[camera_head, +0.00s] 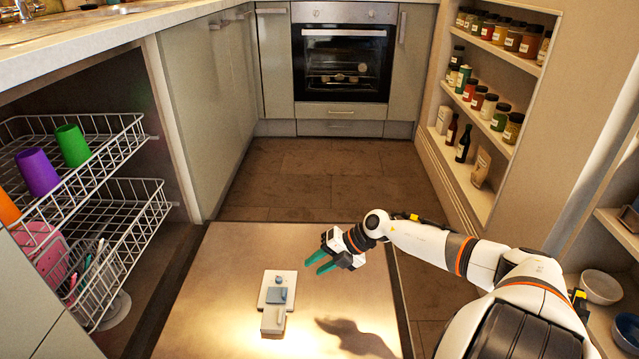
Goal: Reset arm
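My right gripper (317,263) comes in from the right on a white arm with orange rings. Its two green fingers are spread apart with nothing between them. The gripper looks raised above the light table top (228,258), and the arm's shadow falls on the top at the lower right. My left arm and gripper are not in view.
At the left, a wire dish rack (130,135) holds a purple cup (37,172) and a green cup (72,145). An oven (343,62) stands at the back. Shelves of jars (513,38) and bottles line the right, with bowls (601,287) lower down. Tiled floor (300,180) lies clear beyond the table.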

